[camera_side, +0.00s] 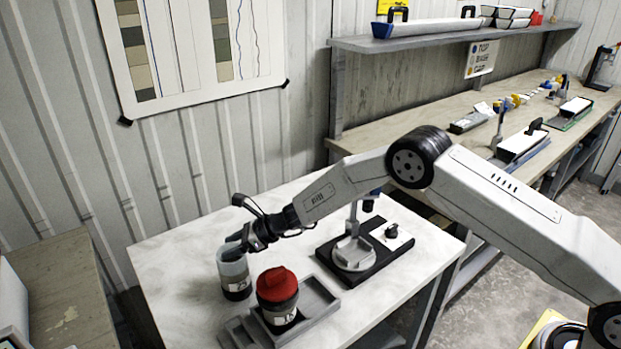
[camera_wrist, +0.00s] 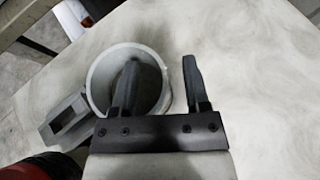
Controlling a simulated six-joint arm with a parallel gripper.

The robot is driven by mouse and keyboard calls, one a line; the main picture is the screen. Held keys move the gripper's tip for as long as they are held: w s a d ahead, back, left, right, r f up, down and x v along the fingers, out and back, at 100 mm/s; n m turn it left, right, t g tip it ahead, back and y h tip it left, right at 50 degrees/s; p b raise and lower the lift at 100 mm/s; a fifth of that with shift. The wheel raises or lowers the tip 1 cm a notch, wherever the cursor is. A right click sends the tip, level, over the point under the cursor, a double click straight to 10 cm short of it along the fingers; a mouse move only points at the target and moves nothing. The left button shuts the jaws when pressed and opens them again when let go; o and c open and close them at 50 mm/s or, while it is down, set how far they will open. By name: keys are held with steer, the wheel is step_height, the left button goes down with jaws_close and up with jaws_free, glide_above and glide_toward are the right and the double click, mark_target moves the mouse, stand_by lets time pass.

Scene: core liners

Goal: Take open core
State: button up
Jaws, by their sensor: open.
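An open core liner (camera_side: 234,272), a pale grey cylinder with a dark lower band and a label, stands upright on the white table. My gripper (camera_side: 238,243) is at its top rim. In the wrist view the liner (camera_wrist: 97,73) shows as an open ring. My gripper (camera_wrist: 157,82) is open there, with one finger over the ring's opening and the other outside its right wall. A second core (camera_side: 277,292) with a red cap stands in a grey tray (camera_side: 320,297); the red cap also shows in the wrist view (camera_wrist: 38,167).
A device with a black base (camera_side: 398,247) and a grey round plate stands right of the cores. A wooden bench (camera_side: 470,140) with several tools runs along the wall. The white table is clear behind the open core.

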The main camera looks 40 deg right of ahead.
jaws_close()
stand_by(1.4)
